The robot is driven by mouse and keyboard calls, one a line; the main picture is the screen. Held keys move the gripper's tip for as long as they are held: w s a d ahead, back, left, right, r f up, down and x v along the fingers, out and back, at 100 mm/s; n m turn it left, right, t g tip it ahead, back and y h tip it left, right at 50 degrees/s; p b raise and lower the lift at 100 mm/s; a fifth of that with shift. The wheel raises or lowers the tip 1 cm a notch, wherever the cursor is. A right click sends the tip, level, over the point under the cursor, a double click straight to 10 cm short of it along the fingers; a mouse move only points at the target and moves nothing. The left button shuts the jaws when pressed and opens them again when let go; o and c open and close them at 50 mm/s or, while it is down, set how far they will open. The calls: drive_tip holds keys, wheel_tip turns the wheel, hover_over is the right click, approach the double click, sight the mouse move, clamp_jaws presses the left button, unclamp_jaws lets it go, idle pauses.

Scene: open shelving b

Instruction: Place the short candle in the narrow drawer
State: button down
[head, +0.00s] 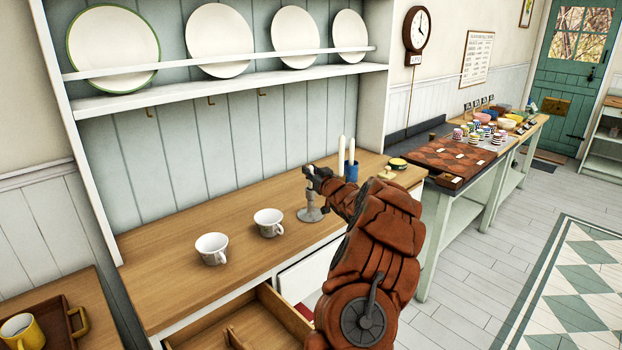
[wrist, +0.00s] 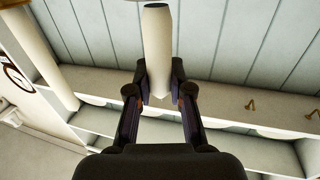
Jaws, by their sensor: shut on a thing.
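My gripper (head: 316,176) is over the wooden counter, just above a grey candlestick (head: 310,213). In the wrist view its fingers (wrist: 158,88) are shut on a cream candle (wrist: 157,45), which I take for the short candle. They hold it near its tapered end. An open wooden drawer (head: 283,312) with a divider juts out below the counter's front edge.
Two white candles (head: 341,155) stand by a blue cup (head: 352,172) right behind my gripper. Two white cups (head: 212,248) (head: 269,222) are to the left on the counter (head: 175,262). A plate shelf (head: 190,92) hangs above. The counter's left part is clear.

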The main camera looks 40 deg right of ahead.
drive_tip(key=shift+w+d, duration=0.2)
drive_tip(key=shift+w, duration=0.1)
drive_tip(key=shift+s+f+p, duration=0.1)
drive_tip(key=shift+f+p, duration=0.6)
drive_tip(key=shift+f, duration=0.85)
drive_tip(key=shift+f, duration=0.15)
drive_tip(key=c, duration=1.1)
unclamp_jaws()
drive_tip(key=shift+o, duration=0.2)
drive_tip(key=shift+a, duration=0.1)
drive_tip(key=shift+s, duration=0.1)
drive_tip(key=d+b+v, duration=0.1)
drive_tip(key=b+v, duration=0.2)
drive_tip(key=v, duration=0.4)
drive_tip(key=shift+s, duration=0.4)
